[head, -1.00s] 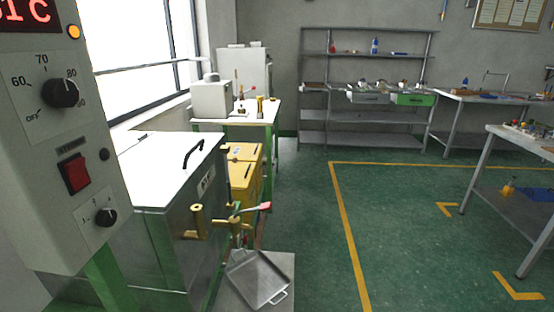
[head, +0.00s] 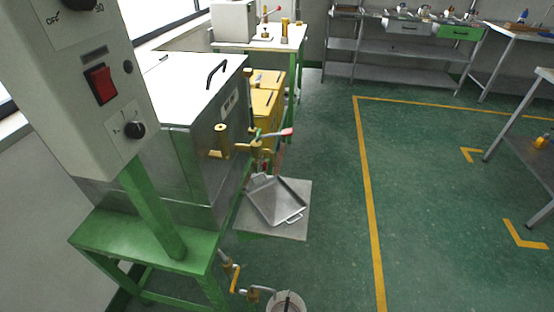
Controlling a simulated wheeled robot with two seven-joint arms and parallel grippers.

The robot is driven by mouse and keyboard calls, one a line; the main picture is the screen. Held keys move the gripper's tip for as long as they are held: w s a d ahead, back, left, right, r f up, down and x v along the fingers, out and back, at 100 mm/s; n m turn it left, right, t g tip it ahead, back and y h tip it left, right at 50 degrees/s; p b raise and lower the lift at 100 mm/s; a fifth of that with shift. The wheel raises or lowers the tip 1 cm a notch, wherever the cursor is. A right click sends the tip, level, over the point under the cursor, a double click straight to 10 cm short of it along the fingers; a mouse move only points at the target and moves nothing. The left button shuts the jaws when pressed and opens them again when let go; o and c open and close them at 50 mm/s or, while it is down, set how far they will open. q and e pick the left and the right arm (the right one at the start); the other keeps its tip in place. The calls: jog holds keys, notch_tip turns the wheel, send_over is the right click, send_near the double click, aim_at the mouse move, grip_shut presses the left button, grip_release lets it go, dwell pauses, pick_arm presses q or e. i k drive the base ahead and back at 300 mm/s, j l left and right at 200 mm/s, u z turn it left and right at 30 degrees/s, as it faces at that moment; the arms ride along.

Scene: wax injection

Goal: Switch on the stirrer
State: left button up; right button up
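A red rocker switch (head: 101,84) sits on the sloped face of the grey control box (head: 72,110) at the left. The label above the switch is too small to read in this view. A small black knob (head: 134,130) with a dial scale is below it, and part of a larger black knob (head: 78,4) shows at the top edge. The box is on a green post beside a metal tank (head: 195,150) with a white lid. Neither of my grippers is in view.
A metal tray (head: 277,203) rests on a grey platform under a brass tap with a red-tipped lever (head: 275,133). Yellow cabinets (head: 266,105) and a table (head: 268,40) stand behind. A pot (head: 286,303) is at the bottom edge.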

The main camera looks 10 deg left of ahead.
aim_at(102, 78)
jog(key=j+u, duration=0.3)
jog(key=u, duration=0.15)
jog(key=j+u, duration=0.4)
jog(key=i+l, duration=0.05)
jog(key=l, duration=0.05)
